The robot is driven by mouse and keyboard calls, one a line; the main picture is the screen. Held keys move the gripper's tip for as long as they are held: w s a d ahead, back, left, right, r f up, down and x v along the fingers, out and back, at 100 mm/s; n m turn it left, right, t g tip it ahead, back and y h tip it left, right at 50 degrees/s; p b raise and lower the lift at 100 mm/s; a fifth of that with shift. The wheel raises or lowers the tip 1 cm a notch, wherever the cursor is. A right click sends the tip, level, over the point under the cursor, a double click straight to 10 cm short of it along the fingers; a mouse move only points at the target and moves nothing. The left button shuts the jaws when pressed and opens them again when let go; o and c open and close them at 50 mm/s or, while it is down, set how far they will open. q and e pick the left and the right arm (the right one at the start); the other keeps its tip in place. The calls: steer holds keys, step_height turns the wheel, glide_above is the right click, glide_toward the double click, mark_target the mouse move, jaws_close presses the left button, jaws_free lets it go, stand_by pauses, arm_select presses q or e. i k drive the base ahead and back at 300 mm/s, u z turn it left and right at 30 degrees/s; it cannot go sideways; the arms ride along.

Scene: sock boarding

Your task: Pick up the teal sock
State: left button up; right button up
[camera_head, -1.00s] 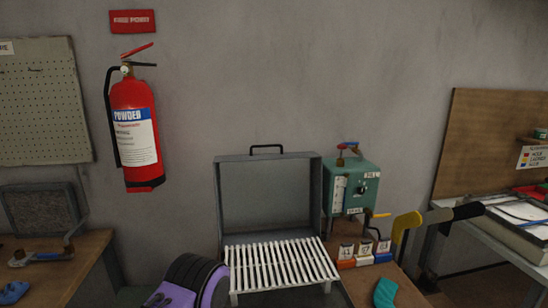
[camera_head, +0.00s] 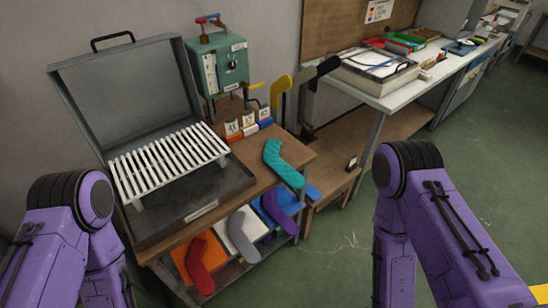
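The teal sock (camera_head: 284,163) lies at the right front of the wooden bench top (camera_head: 252,145), its lower end reaching the front edge. My purple left arm shows at the lower left and my purple right arm at the lower right, both well apart from the sock. Neither gripper's fingers can be made out. At the right frame edge a small yellow piece shows; I cannot tell what it is.
An open grey case with a white slatted rack (camera_head: 170,160) stands left of the sock. A teal machine (camera_head: 218,65) and numbered blocks (camera_head: 248,125) are behind. Floor at right is clear.

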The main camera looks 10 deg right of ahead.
mark_target(293, 179)
steer(key=k, duration=0.5)
steer(key=z, duration=0.9)
steer(key=i, duration=0.7)
steer(key=u, duration=1.25)
